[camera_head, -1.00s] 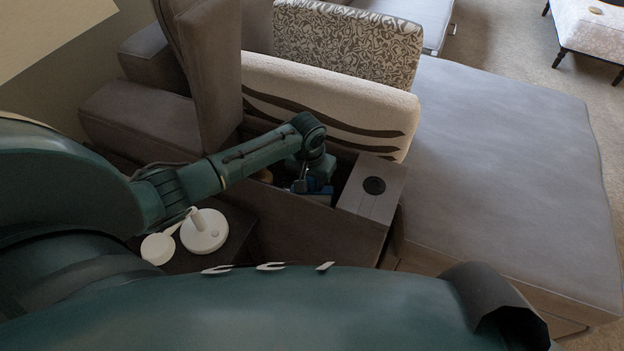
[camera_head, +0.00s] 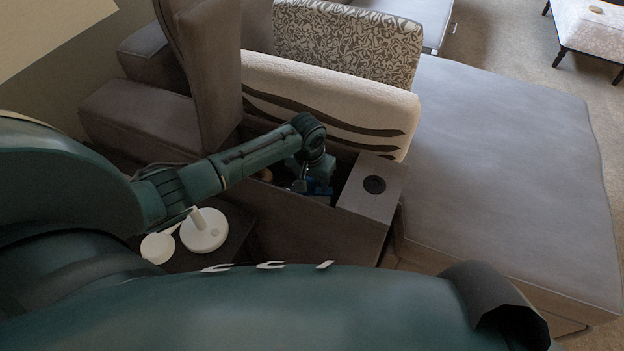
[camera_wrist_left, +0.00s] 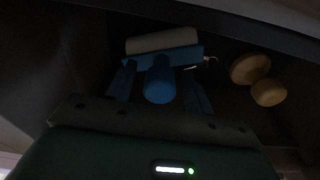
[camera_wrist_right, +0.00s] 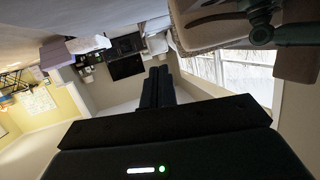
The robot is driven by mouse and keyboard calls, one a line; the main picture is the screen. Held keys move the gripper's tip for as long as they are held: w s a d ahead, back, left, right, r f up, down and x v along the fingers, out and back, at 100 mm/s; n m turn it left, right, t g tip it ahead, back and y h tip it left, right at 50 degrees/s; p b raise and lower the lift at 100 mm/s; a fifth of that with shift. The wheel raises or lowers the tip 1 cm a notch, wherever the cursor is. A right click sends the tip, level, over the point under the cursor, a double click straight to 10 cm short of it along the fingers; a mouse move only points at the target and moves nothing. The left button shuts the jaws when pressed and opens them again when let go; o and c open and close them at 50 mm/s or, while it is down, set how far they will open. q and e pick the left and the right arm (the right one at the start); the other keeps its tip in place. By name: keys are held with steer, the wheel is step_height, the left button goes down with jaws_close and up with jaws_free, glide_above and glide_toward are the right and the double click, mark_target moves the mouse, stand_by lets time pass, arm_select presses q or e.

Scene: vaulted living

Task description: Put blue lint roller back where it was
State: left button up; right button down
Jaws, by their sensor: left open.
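The blue lint roller (camera_wrist_left: 160,84) lies in the dark storage compartment of the sofa. Its white roll (camera_wrist_left: 162,41) points away from my left gripper and its blue handle points towards it. My left gripper (camera_wrist_left: 160,76) is open, with one finger on each side of the handle. In the head view the left gripper (camera_head: 308,187) reaches down into the compartment (camera_head: 310,220), and only a little blue shows there. In the right wrist view my right gripper (camera_wrist_right: 158,74) has its fingers together, with nothing between them, away from the compartment.
Two round tan objects (camera_wrist_left: 250,69) lie beside the roller. A grey console block with a cup hole (camera_head: 372,193) adjoins the compartment on the right. A white lamp-like object (camera_head: 204,231) stands to the left. Cushions (camera_head: 330,100) stand behind; a wide seat (camera_head: 510,170) is clear.

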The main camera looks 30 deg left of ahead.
arm_select(q)
steer(key=r+p, duration=0.1)
steer(key=r, duration=0.2)
steer(key=r+p, duration=0.1)
steer(key=r, duration=0.2)
steer(key=s+r+p, duration=0.1)
steer(key=r, duration=0.2)
step_height(320, 180, up, 2)
steer(key=shift+s+r+p, duration=0.1)
steer(key=shift+r+p, duration=0.1)
steer(key=shift+p, duration=0.1)
steer(key=shift+s+r, duration=0.1)
steer(key=shift+r, duration=0.4)
arm_select(e)
step_height(320, 180, up, 2)
steer(key=shift+d+r+m, duration=0.1)
steer(key=shift+d+m, duration=0.05)
steer(key=shift+m, duration=0.45)
